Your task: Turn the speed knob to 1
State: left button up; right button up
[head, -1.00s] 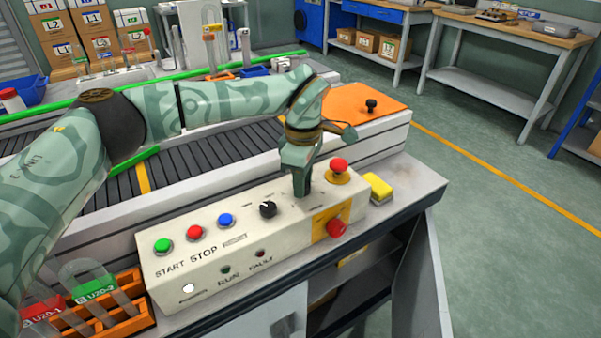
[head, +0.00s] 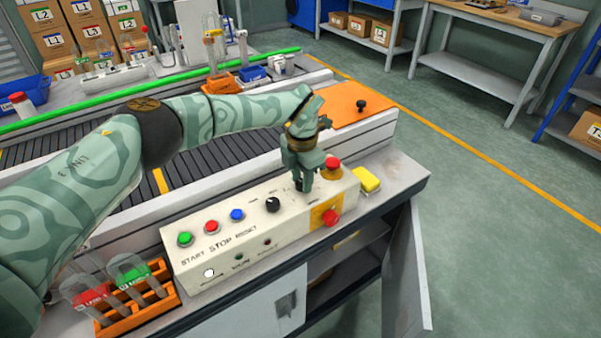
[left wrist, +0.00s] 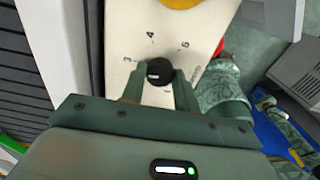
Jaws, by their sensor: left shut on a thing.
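The control panel (head: 225,262) is a cream box with colored buttons and lamps. My left gripper (head: 304,188) points down onto the panel and hides this knob in the head view. In the left wrist view its fingers (left wrist: 159,80) are shut on the knob, one on each side. The knob's pointer cannot be made out. My right gripper is not in view.
Another black selector (head: 273,204) stands left of my gripper. A red mushroom button (head: 332,163) and a red front button (head: 331,217) are close on the right.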

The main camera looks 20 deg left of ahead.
pick_arm(q)
jog(key=n+p, duration=0.1)
jog(key=n, duration=0.1)
jog(key=n+p, duration=0.1)
jog(key=n, duration=0.1)
jog(key=n+p, duration=0.1)
jog(key=n, duration=0.1)
jog(key=shift+r, duration=0.25)
jog(key=n+p, duration=0.2)
jog(key=n, duration=0.4)
jog(key=shift+n, duration=0.4)
jog(key=n+p, duration=0.1)
jog(key=n, duration=0.3)
jog(key=shift+w+f+n, duration=0.1)
jog(key=shift+n, duration=0.2)
jog(key=n, duration=0.4)
jog(key=shift+n+p, duration=0.3)
jog(key=shift+p, duration=0.1)
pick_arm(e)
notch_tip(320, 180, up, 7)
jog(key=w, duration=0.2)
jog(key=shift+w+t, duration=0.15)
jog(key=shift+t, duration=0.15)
pick_arm(q)
jog(key=o, duration=1)
jog(key=shift+f, duration=0.1)
jog(key=shift+c, duration=0.2)
